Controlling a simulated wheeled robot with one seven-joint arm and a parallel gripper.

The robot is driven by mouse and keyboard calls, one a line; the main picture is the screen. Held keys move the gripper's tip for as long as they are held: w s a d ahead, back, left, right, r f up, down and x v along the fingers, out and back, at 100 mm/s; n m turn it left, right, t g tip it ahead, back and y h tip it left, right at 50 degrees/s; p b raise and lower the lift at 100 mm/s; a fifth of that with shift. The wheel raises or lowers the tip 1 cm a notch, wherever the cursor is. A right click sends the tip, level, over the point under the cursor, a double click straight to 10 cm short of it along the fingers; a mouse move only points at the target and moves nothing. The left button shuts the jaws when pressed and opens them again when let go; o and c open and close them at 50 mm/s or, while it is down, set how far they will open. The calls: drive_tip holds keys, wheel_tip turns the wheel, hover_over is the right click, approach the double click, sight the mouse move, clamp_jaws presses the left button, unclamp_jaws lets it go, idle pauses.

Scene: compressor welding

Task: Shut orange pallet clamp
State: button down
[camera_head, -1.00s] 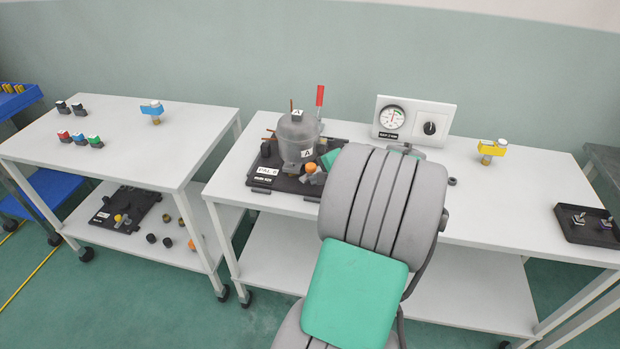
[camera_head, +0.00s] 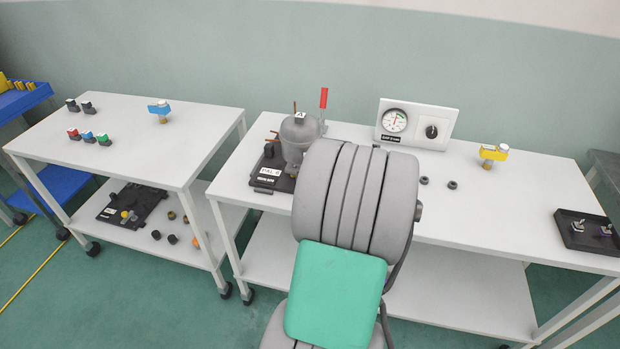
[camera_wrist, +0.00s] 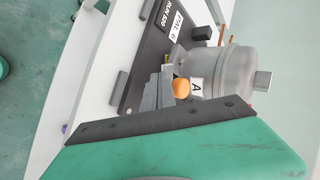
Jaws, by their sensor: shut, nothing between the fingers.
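The orange clamp part (camera_wrist: 181,88) shows in the wrist view as a small rounded orange piece beside the grey compressor (camera_wrist: 215,72), on the dark pallet (camera_wrist: 150,55). My gripper (camera_wrist: 160,88) shows there as grey fingers, close together and empty, extending from the green hand with a dark edge. The fingers are right by the orange part; whether they touch it is unclear. In the head view my arm hides the clamp and my gripper; the compressor (camera_head: 299,133) and the pallet's left part (camera_head: 268,180) stay visible. I cannot tell the clamp's position.
A red upright lever (camera_head: 323,98) stands by the compressor. A gauge panel (camera_head: 416,123), a yellow-handled part (camera_head: 494,153) and a black tray (camera_head: 588,232) are on the same white table (camera_head: 470,207). Another white cart (camera_head: 140,140) stands to the left.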

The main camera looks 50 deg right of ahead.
drive_tip(key=shift+w, duration=1.3)
drive_tip(key=shift+d, duration=0.1)
drive_tip(key=shift+a+p, duration=0.3)
drive_tip(key=shift+a, duration=0.1)
drive_tip(key=a, duration=0.1)
drive_tip(key=s+a, duration=0.1)
drive_tip(key=s+a+p, duration=0.1)
drive_tip(key=shift+a+r, duration=0.2)
drive_tip(key=shift+r, duration=0.1)
drive_tip(key=s+a+r, duration=0.3)
drive_tip(key=a+r, duration=0.2)
drive_tip(key=r, duration=0.1)
drive_tip(key=shift+s+a, duration=0.15)
drive_tip(key=shift+a, duration=0.25)
